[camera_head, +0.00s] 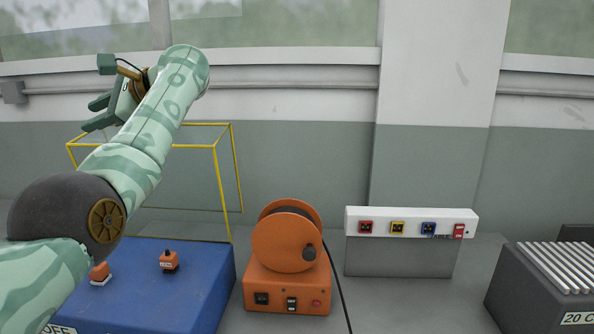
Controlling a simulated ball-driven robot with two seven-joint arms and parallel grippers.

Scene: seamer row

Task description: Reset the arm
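My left arm (150,135) comes in from the left, bent at a dark round elbow and raised, with pale green camouflage covering. My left gripper (92,115) is at the upper left, in front of the wall. Its two dark green fingers point left and stand apart, with nothing seen between them. The forearm hides part of the gripper's body. My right arm and gripper are not in view.
A yellow wire frame (217,175) stands behind my arm. A blue box (205,285) with orange knobs is below it. An orange reel unit (285,285) with a black cable, a white socket panel (410,214) and a dark ribbed box (530,300) stand further right.

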